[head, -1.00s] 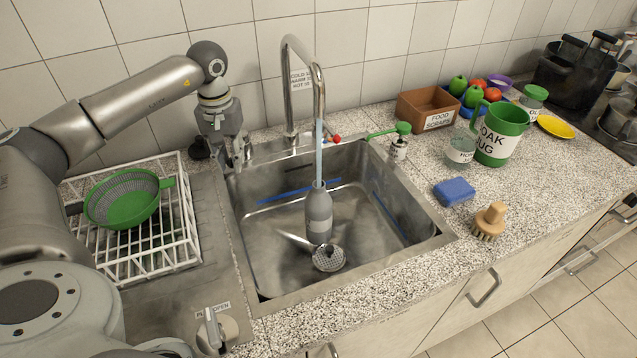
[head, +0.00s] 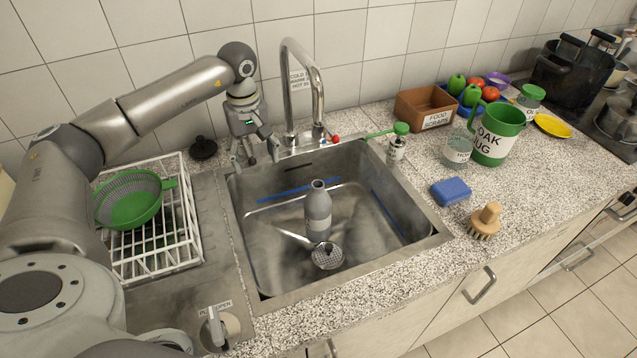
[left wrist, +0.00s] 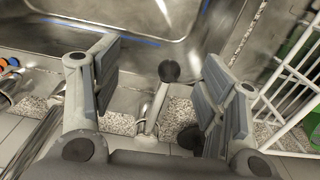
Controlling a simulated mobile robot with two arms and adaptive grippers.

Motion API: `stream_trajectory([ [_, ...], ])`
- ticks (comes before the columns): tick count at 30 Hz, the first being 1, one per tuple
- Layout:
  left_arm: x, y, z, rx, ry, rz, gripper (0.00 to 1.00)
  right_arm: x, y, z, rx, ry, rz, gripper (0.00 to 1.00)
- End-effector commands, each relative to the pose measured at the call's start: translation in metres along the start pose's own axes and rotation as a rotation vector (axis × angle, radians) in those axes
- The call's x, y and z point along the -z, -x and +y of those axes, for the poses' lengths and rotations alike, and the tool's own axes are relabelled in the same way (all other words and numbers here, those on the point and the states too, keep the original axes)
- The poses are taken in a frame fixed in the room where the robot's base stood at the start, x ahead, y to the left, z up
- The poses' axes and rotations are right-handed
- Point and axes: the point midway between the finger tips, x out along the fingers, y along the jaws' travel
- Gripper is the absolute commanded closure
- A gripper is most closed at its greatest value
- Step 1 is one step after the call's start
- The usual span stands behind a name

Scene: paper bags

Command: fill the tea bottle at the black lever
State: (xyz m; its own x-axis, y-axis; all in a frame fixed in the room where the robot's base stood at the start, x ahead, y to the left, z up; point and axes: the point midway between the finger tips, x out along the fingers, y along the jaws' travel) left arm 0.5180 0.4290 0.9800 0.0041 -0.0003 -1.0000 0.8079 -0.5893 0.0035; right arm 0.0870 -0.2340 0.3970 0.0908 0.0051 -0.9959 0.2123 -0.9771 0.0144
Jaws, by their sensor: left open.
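The grey tea bottle (head: 318,212) stands upright in the steel sink (head: 275,262), below the spout of the tap (head: 318,85), beside the drain strainer. No water runs from the spout. The level inside the bottle cannot be seen. My left gripper (head: 257,157) is open behind the sink's back left corner, left of the tap base. In the left wrist view a lever with a black ball end (left wrist: 169,71) stands between the spread fingers of my left gripper (left wrist: 160,85), with gaps on both sides. The lever is hidden in the head view. My right gripper is out of view.
A white rack (head: 190,232) with a green colander (head: 128,203) stands left of the sink. A black round stopper (head: 203,147) lies behind it. Right of the sink are a soap pump (head: 397,148), blue sponge (head: 451,191), brush (head: 486,220) and green jug (head: 497,137).

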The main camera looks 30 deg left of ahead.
Motion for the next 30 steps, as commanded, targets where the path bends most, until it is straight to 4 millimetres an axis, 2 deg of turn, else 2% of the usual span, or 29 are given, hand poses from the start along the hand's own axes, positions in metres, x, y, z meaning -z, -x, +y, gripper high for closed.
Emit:
stream_trajectory([
  [14,-0.001,0.004,-0.001,0.003,-0.001,-0.002,0.2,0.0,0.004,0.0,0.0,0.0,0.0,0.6],
  [30,0.0,0.067,-0.001,0.003,-0.001,-0.002,0.2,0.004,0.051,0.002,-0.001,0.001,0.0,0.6],
])
